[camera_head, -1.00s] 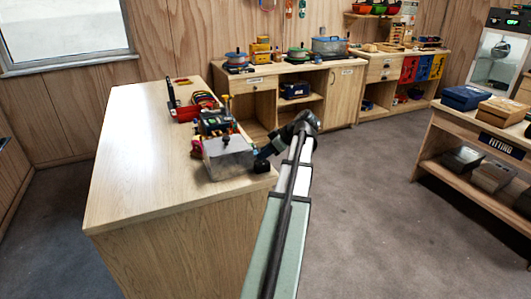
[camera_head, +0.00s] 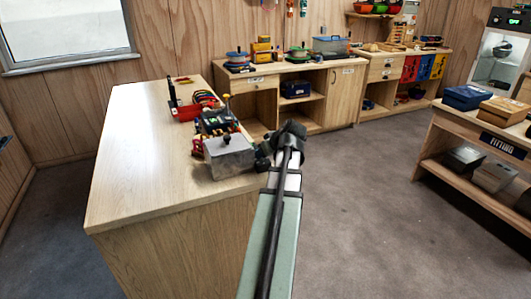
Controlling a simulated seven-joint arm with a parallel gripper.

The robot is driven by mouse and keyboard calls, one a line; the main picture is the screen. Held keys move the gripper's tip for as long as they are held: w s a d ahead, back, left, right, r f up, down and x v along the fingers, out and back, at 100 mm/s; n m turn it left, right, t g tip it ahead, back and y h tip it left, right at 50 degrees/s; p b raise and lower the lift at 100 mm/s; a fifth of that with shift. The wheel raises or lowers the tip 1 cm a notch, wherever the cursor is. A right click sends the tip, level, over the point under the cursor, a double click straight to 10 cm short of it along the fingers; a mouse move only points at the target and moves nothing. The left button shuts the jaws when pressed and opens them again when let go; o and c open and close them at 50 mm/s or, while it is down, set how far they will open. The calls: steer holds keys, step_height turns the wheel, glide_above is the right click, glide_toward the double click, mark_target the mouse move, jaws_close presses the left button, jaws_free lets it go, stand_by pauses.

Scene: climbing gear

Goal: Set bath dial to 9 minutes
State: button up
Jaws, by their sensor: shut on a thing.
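The bath (camera_head: 229,157) is a grey metal box near the front right corner of the wooden counter, with a dark knob on its top. My gripper (camera_head: 261,160) is at the bath's right side, low by the counter edge. It is small and dark, and my wrist partly hides it. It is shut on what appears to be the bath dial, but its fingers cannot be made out. The dial's face, marks and setting cannot be read from here.
Behind the bath stand colourful gear and a red tray (camera_head: 186,112) on the counter (camera_head: 135,165). The counter's left half is clear. A shelf unit (camera_head: 480,145) with boxes stands at the right. Open floor lies between.

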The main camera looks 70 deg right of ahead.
steer(key=shift+w+a+m+g+h, duration=0.1)
steer(key=shift+a+m+g+h, duration=0.15)
steer(key=shift+m+g+h, duration=0.7)
steer(key=shift+m+t, duration=0.25)
steer(key=shift+m, duration=0.2)
steer(key=o, duration=0.8)
steer(key=shift+c, duration=0.2)
steer(key=shift+d+y, duration=0.1)
steer(key=shift+y, duration=0.15)
